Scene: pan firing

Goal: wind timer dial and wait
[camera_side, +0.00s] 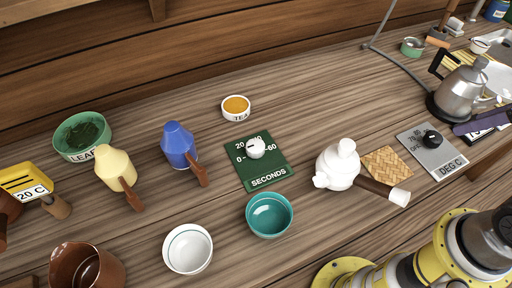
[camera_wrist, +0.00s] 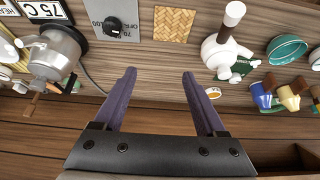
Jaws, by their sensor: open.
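The timer is a green plate (camera_side: 262,172) marked SECONDS, lying flat on the table in the middle of the side view. Its scale runs from 0 to 60 around a round white dial (camera_side: 256,149). A small dark mark shows on the dial's left part, roughly on the 0 side; its exact setting is too small to read. In the wrist view the green plate (camera_wrist: 243,66) is partly hidden behind the white teapot. My gripper (camera_wrist: 159,75) has two purple fingers spread apart with nothing between them. It is well away from the timer and does not touch it.
A white teapot (camera_side: 338,166) with a brown handle stands right of the timer. A teal bowl (camera_side: 269,230) is just in front, and a blue container (camera_side: 179,145) is to its left. A tea dish (camera_side: 236,114) sits behind. A kettle (camera_side: 463,92) stands at far right.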

